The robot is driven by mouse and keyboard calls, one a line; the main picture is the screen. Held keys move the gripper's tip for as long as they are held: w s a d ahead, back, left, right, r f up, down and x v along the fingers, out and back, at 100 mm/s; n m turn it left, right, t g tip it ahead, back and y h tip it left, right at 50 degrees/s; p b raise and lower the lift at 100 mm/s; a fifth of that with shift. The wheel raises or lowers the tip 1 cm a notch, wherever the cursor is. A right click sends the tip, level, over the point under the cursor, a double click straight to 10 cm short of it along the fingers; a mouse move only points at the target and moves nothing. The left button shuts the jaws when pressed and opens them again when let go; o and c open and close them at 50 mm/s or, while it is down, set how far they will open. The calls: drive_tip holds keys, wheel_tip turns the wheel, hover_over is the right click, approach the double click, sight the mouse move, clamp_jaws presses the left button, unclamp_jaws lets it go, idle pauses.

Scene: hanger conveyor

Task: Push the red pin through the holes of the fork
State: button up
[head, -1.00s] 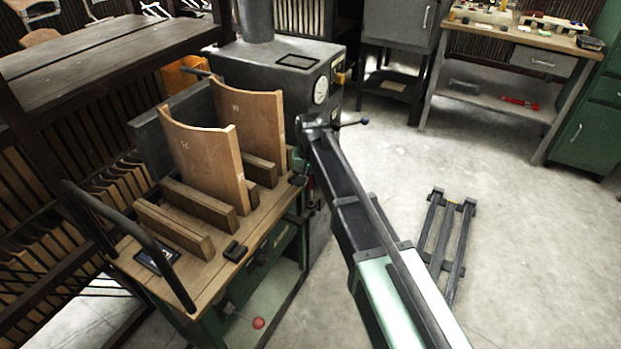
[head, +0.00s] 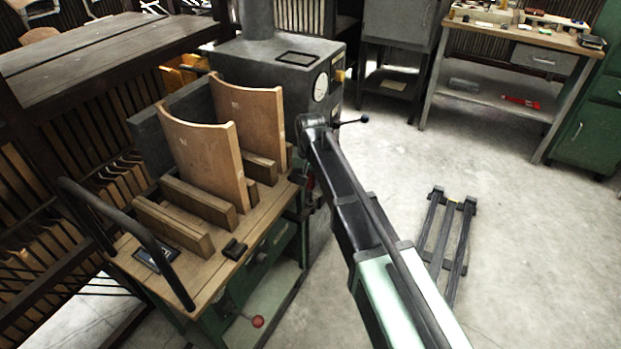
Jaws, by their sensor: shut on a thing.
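My arm reaches from the bottom right up to the side of the machine with wooden parts, and its far joint (head: 315,124) stands at the machine's right edge. My gripper is hidden beyond the arm, so its fingers do not show. A small red piece (head: 309,183) shows just left of the arm, by the right edge of the wooden top. It is too small and too covered to tell whether it is the red pin. I cannot make out the fork or its holes.
Two curved wooden panels (head: 208,160) stand between wooden blocks on the green machine's wooden top (head: 215,262). A grey box with a round gauge (head: 320,87) stands behind. A dark frame (head: 448,240) lies on the floor at right. A workbench (head: 520,38) stands at the back right; open floor lies between.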

sight(311, 199)
drive_tip(key=shift+f, duration=0.1)
drive_tip(key=shift+f+b, duration=0.35)
drive_tip(key=shift+b, duration=0.1)
drive_tip(key=shift+f+b, duration=2.6)
idle(1.8)
drive_tip(key=o, duration=0.6)
drive_tip(key=shift+o, duration=0.4)
drive_tip(key=o, duration=0.5)
drive_tip(key=shift+o, duration=0.2)
